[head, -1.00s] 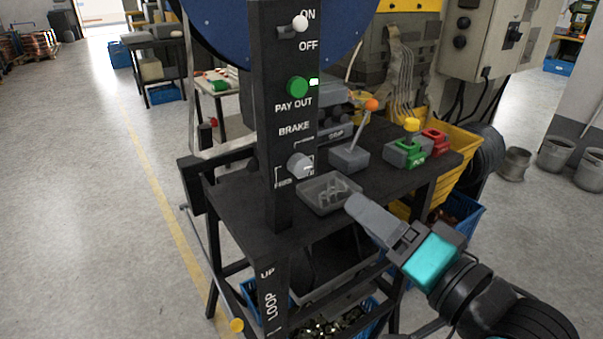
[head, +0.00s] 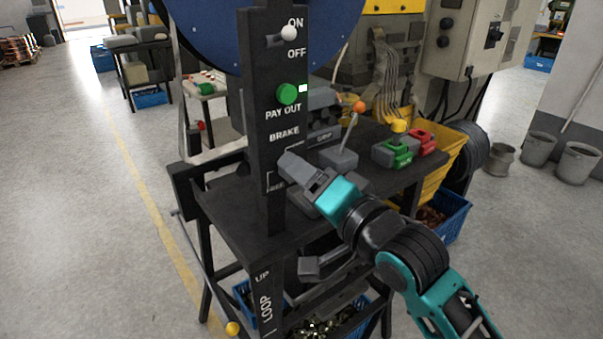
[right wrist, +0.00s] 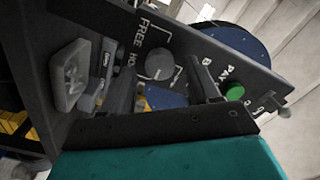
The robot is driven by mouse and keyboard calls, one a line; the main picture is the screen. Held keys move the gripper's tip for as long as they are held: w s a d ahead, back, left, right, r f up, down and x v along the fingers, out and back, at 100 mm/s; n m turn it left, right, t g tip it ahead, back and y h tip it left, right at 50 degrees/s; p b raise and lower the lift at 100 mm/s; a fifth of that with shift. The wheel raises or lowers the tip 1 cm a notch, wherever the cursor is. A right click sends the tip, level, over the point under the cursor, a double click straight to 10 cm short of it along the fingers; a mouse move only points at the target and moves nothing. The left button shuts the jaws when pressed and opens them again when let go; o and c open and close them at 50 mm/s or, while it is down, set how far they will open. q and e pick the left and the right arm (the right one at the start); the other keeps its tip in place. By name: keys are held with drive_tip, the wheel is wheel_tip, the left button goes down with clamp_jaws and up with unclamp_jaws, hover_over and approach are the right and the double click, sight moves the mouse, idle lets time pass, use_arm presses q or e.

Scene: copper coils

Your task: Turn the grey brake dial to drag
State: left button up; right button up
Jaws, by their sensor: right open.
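The grey brake dial (right wrist: 160,64) is a round knob on the black control post (head: 268,130), below the BRAKE label. In the head view my right gripper (head: 287,163) covers it. In the right wrist view the dial shows between the two open fingers, and the gripper is empty. The gripper faces the panel close to the dial; I cannot tell whether it touches. FREE reads on one side of the dial and part of HOLD beside it. The drag mark is not readable, and I cannot tell where the dial points. My left gripper is not in view.
A green PAY OUT button (head: 288,94) and a white-knobbed ON/OFF switch (head: 289,33) sit higher on the post. An orange-tipped lever (head: 357,108) and green (head: 398,152) and red (head: 423,141) blocks stand on the black bench right of the post.

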drive_tip(key=shift+w+a, duration=0.3)
drive_tip(key=shift+w, duration=0.1)
drive_tip(key=c, duration=1)
